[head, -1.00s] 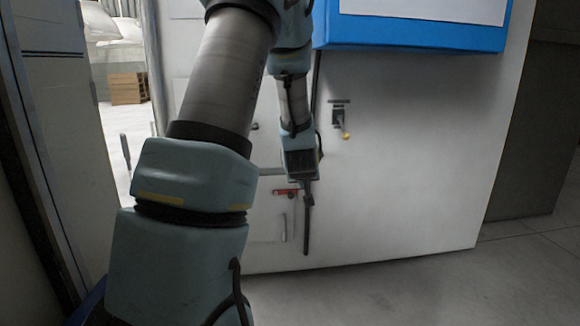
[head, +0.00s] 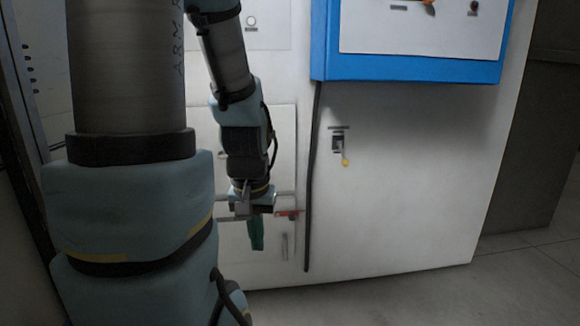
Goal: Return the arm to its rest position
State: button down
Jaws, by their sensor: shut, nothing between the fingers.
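My arm stands large at the left of the head view and bends over towards the front of a white cabinet (head: 400,190). My gripper (head: 255,222) is at the low end of the arm, pointing down, shut and empty. It shows small in front of the cabinet's lower left part, left of the red handle (head: 287,213). A dark green piece hangs below the wrist; I cannot tell whether it is part of the gripper. The fingertips are too small to make out, and I cannot tell whether they touch the cabinet.
A blue box with a white panel (head: 420,25) juts out at the upper right. Grey floor (head: 520,262) is open at the lower right.

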notch_tip(320, 180, up, 24)
jog(key=p, duration=2.1)
jog(key=shift+p, duration=0.4)
jog(key=c, duration=1.6)
grip_release()
